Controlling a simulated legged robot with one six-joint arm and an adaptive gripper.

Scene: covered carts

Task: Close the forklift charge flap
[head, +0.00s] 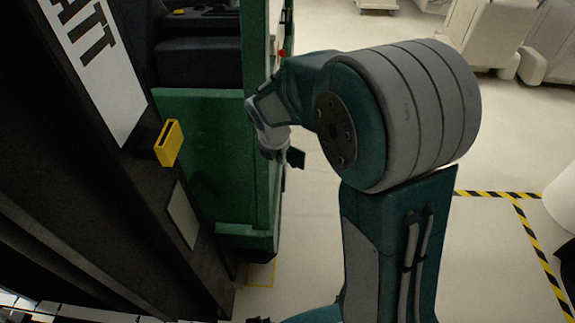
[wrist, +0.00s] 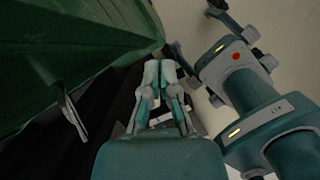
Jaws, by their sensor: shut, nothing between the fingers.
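The forklift (head: 210,130) is green and fills the left of the head view. In front of it stands a tall black panel (head: 100,170) with a white label ending in "ATT" and a yellow slotted pull (head: 168,143); I cannot tell for sure whether this panel is the charge flap. My gripper (head: 272,150) is small in the head view, in front of the green body's right edge and right of the yellow pull, apart from it. In the wrist view my gripper (wrist: 160,66) is shut and empty, beside a green surface (wrist: 75,45).
A slim grey bar (wrist: 72,115) stands out below the green surface in the wrist view. Pale floor (head: 500,130) is open to the right, with yellow-black tape (head: 520,215). Covered white carts (head: 485,35) stand at the back right.

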